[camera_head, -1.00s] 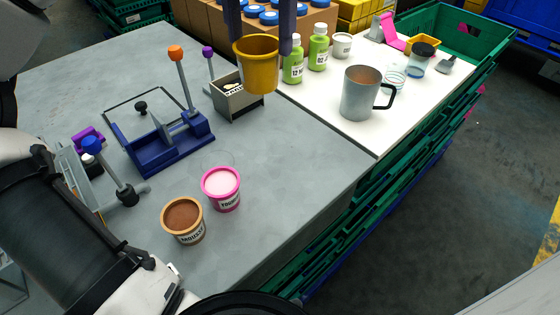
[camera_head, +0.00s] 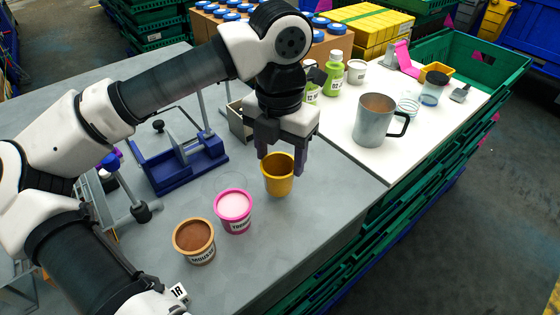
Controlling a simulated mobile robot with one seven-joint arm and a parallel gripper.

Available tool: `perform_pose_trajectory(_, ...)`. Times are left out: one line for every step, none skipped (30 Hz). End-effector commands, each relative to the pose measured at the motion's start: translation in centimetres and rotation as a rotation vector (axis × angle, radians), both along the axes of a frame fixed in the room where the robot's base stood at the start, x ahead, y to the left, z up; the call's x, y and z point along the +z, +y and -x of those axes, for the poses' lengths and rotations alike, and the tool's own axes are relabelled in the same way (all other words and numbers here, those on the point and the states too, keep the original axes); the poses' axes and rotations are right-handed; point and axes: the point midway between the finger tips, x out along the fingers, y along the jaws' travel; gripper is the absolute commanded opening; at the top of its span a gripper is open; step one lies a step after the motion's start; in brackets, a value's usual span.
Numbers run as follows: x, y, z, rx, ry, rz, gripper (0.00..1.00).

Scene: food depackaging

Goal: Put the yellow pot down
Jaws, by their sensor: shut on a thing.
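The yellow pot (camera_head: 277,178) is upright over the grey table, to the right of the pink-rimmed cup. My gripper (camera_head: 281,164) comes from above and is shut on the yellow pot, with one finger at each side of it. The pot's base is at or very near the table top; I cannot tell whether it touches. The pot looks empty from here.
A pink cup (camera_head: 234,211) and a brown mousse cup (camera_head: 194,240) stand nearby on the grey table (camera_head: 310,230). A blue clamp fixture (camera_head: 180,165) is to the left. A metal jug (camera_head: 375,122) stands on the white surface. Free table lies in front of the pot.

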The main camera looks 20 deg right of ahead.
Motion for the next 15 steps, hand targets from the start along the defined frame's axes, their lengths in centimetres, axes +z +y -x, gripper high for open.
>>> perform_pose_trajectory(-0.8, 0.0, 0.0, 0.0, 0.004, 0.001, 0.14)
perform_pose_trajectory(-1.3, 0.0, 0.0, 0.0, 0.004, 0.001, 0.14)
perform_pose_trajectory(-1.9, 0.0, 0.0, 0.0, 0.003, 0.001, 0.14)
perform_pose_trajectory(-2.3, 0.0, 0.0, 0.0, 0.004, 0.002, 0.14)
perform_pose_trajectory(-2.5, 0.0, 0.0, 0.001, 0.003, 0.001, 0.14)
perform_pose_trajectory(-2.7, 0.0, 0.0, 0.001, 0.001, 0.001, 0.14)
perform_pose_trajectory(-2.8, 0.0, 0.0, 0.001, 0.0, 0.001, 0.14)
perform_pose_trajectory(-2.8, 0.0, 0.0, 0.001, 0.0, 0.001, 0.14)
perform_pose_trajectory(-2.7, 0.0, 0.0, 0.001, -0.001, 0.001, 0.14)
perform_pose_trajectory(-2.7, 0.0, 0.0, 0.001, -0.001, 0.001, 0.14)
perform_pose_trajectory(-2.7, 0.0, 0.0, 0.001, -0.001, 0.001, 0.14)
perform_pose_trajectory(-2.7, 0.0, 0.0, 0.001, -0.001, 0.001, 0.14)
perform_pose_trajectory(-2.8, 0.0, 0.0, 0.001, -0.001, 0.001, 0.14)
perform_pose_trajectory(-2.9, 0.0, 0.0, 0.001, 0.0, 0.0, 0.14)
perform_pose_trajectory(-3.0, 0.0, 0.0, 0.001, 0.0, 0.0, 0.14)
